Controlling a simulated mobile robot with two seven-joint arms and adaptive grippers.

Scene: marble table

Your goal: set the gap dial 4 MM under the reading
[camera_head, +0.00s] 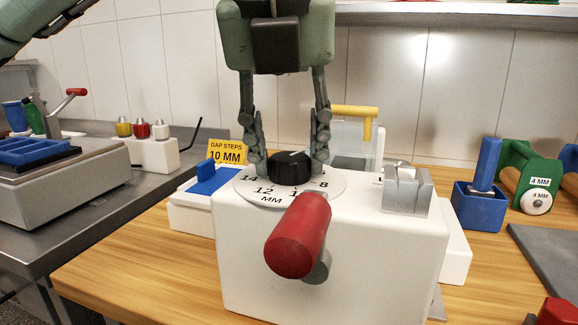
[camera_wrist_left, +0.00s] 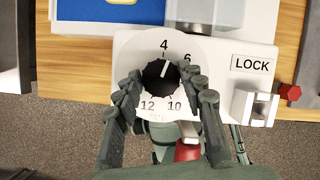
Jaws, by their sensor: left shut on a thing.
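The gap dial is a black knob (camera_head: 291,168) on a white disc (camera_head: 257,186) with MM numbers, on top of a white machine (camera_head: 340,250). In the left wrist view the knob (camera_wrist_left: 157,76) has a white line pointing up, close to the 4. The numbers 4, 6, 10 and 12 show there. My left gripper (camera_head: 288,152) reaches down from above and is shut on the knob, one finger on each side. A yellow sign (camera_head: 227,152) behind the dial reads GAP STEPS and 10 MM; its lower part is partly hidden.
A red handle (camera_head: 299,237) sticks out in front of the dial. A metal block (camera_head: 407,190) stands to its right, near a LOCK label (camera_wrist_left: 251,64). A blue holder (camera_head: 480,200) and a green holder marked 4 MM (camera_head: 530,175) stand at right.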

